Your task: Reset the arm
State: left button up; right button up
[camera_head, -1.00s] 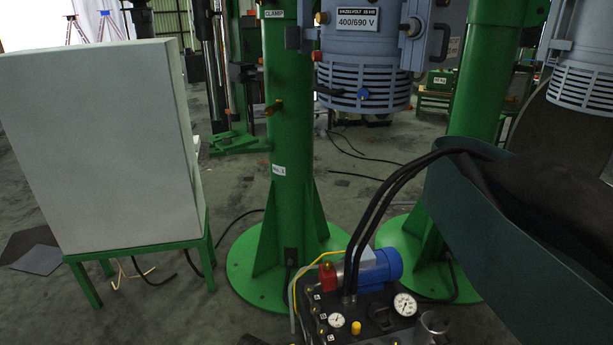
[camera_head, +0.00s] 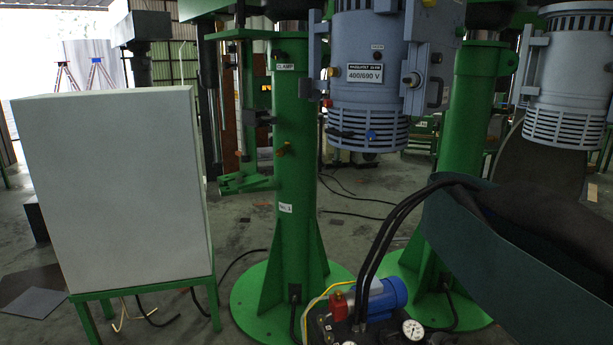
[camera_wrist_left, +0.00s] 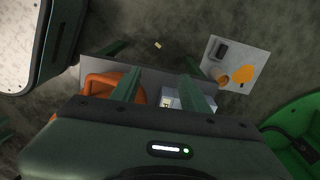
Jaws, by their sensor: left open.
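My left gripper (camera_wrist_left: 160,76) shows in the left wrist view, with its two dark green fingers apart and nothing between their tips. Behind the fingers, lower down, are an orange object (camera_wrist_left: 104,88) and a pale box-like object (camera_wrist_left: 174,100), both partly covered by the gripper. I cannot tell how far below they are. Neither gripper shows in the head view. My right gripper is in no view.
A white cabinet (camera_head: 120,185) on green legs stands at left in the head view. A green column (camera_head: 292,170) and a blue-grey motor housing (camera_head: 365,75) stand mid-view. A pump unit (camera_head: 382,300) with hoses is below. The wrist view shows a grey panel (camera_wrist_left: 235,60) with orange pieces.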

pick_arm(q)
jog(key=s+a+f+n+p, duration=0.1)
jog(key=s+a+f+n, duration=0.15)
jog(key=s+f, duration=0.4)
jog(key=s+a+f+n+p, duration=0.1)
jog(key=s+f+n+p, duration=0.2)
jog(key=s, duration=0.7)
jog(key=s+a+f+n, duration=0.2)
jog(key=s+n, duration=0.1)
jog(key=s, duration=0.9)
jog(key=s+a+f+n+p, duration=0.1)
jog(key=s+a+f+n, duration=0.1)
jog(key=s, duration=1)
jog(key=shift+s+a+n+t, duration=0.15)
jog(key=shift+a+n+t, duration=0.3)
jog(key=shift+n, duration=0.1)
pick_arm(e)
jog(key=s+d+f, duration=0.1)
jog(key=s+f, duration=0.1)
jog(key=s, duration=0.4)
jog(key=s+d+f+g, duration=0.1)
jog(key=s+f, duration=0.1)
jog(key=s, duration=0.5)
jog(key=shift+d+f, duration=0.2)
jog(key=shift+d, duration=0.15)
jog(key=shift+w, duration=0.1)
